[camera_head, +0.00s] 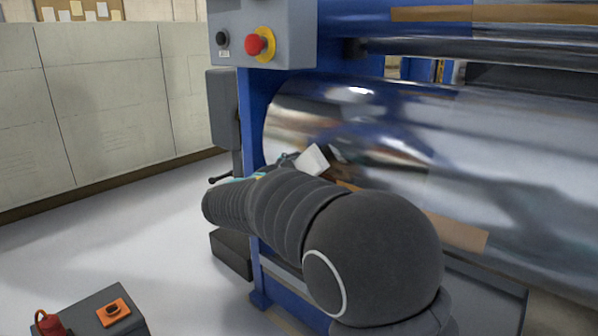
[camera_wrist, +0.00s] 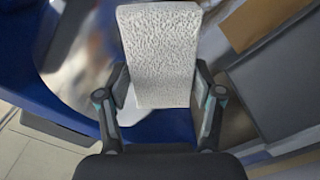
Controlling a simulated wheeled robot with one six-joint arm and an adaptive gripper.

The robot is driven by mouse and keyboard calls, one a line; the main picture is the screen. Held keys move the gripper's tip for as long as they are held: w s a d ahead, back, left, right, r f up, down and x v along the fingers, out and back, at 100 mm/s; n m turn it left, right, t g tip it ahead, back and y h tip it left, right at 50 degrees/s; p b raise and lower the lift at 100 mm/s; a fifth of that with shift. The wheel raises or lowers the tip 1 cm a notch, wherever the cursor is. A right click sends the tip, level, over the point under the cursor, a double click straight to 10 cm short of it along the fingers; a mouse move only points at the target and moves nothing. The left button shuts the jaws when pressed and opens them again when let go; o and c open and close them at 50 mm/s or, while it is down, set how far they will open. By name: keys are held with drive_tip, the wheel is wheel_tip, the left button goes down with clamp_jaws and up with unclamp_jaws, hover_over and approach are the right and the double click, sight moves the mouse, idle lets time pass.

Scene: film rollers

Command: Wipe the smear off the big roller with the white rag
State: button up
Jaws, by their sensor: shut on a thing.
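The white rag (camera_wrist: 160,45) is a textured pad held between the two fingers of my gripper (camera_wrist: 160,82) in the wrist view. In the head view, a corner of the rag (camera_head: 314,160) shows beyond my dark arm, in front of the left end of the big roller (camera_head: 500,150). The roller is a shiny chrome cylinder that also shows at the left of the wrist view (camera_wrist: 80,70). I cannot tell whether the rag touches it. Brownish, dark patches on the roller look like reflections; I cannot make out the smear. My arm hides the roller's lower left part.
A blue machine frame (camera_head: 255,120) stands at the roller's left end. A grey control box (camera_head: 290,30) with a red stop button (camera_head: 254,45) hangs above. A dark box (camera_head: 92,312) with an orange part sits at the lower left.

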sight(316, 172)
drive_tip(key=shift+x, duration=1.15)
idle(0.5)
drive_tip(key=shift+s+d+b, duration=0.9)
drive_tip(key=shift+s+d, duration=0.2)
drive_tip(key=shift+d, duration=0.2)
drive_tip(key=shift+s+d+b, duration=0.4)
drive_tip(key=shift+s+d, duration=0.05)
drive_tip(key=shift+d, duration=0.2)
drive_tip(key=shift+s+d+b, duration=0.4)
drive_tip(key=shift+s+d, duration=0.05)
drive_tip(key=shift+d, duration=0.2)
drive_tip(key=shift+s+d, duration=0.75)
drive_tip(key=shift+d, duration=0.2)
drive_tip(key=shift+s+d, duration=0.7)
drive_tip(key=shift+d, duration=0.3)
drive_tip(key=shift+s+d, duration=0.75)
drive_tip(key=shift+d, duration=0.2)
drive_tip(key=shift+w+a, duration=0.1)
drive_tip(key=shift+a, duration=0.05)
drive_tip(key=shift+w+a+p, duration=0.6)
drive_tip(key=shift+w+a, duration=0.8)
drive_tip(key=shift+a, duration=0.4)
drive_tip(key=shift+w+a+p, duration=0.65)
drive_tip(key=shift+w+a, duration=0.7)
drive_tip(key=shift+a, duration=0.4)
drive_tip(key=shift+w+a+p, duration=0.6)
drive_tip(key=shift+w+a, duration=0.8)
drive_tip(key=shift+a, duration=0.4)
